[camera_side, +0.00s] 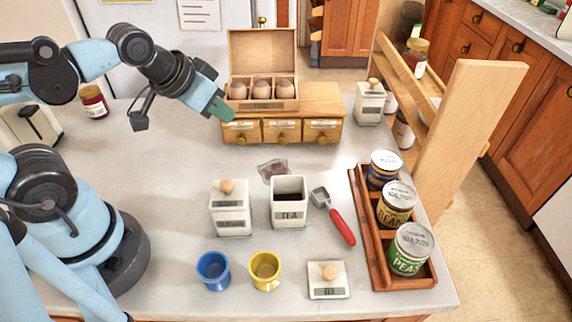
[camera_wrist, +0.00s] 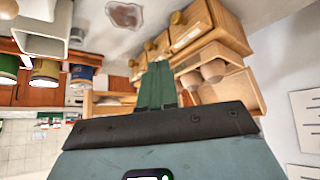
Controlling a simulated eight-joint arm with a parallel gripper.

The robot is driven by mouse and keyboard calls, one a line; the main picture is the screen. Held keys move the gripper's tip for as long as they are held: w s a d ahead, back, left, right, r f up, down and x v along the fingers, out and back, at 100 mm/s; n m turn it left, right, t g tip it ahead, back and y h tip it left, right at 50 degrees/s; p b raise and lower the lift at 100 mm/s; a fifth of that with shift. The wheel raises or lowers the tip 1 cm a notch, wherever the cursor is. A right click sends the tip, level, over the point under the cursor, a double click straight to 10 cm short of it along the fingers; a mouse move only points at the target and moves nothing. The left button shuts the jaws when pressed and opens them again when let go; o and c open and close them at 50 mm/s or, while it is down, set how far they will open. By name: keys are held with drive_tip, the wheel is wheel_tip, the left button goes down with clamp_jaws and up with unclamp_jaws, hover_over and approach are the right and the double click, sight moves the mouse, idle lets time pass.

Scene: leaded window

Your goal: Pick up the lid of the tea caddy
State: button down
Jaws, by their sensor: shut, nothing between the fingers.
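The lid of the tea caddy (camera_side: 328,279) is a white square with a round wooden knob and a dark label. It lies flat near the table's front edge. The tea caddy (camera_side: 289,203) stands open behind it, upright, with dark contents and a TEA label. My gripper (camera_side: 222,111) is shut and empty, raised in front of the wooden egg box, far behind and to the left of the lid. In the wrist view its green fingers (camera_wrist: 157,86) are together. The lid is not visible there.
A lidded white caddy (camera_side: 230,208), blue cup (camera_side: 213,270), yellow cup (camera_side: 265,270) and red-handled scoop (camera_side: 334,217) surround the open caddy. A wooden tray (camera_side: 366,233) of cans stands right. Small drawers (camera_side: 283,130) and an egg box (camera_side: 262,52) stand behind. Clear table lies left of centre.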

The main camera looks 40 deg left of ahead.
drive_tip(key=c, duration=1.8)
unclamp_jaws()
drive_tip(key=o, duration=0.9)
drive_tip(key=shift+o, duration=0.2)
drive_tip(key=m+g+h, duration=0.3)
drive_tip(key=m+g, duration=0.1)
drive_tip(key=m, duration=0.5)
approach(328, 271)
drive_tip(key=shift+a+x, duration=0.2)
drive_tip(key=shift+x, duration=1.7)
drive_tip(key=shift+d+x, duration=0.25)
drive_tip(key=shift+x, duration=2.3)
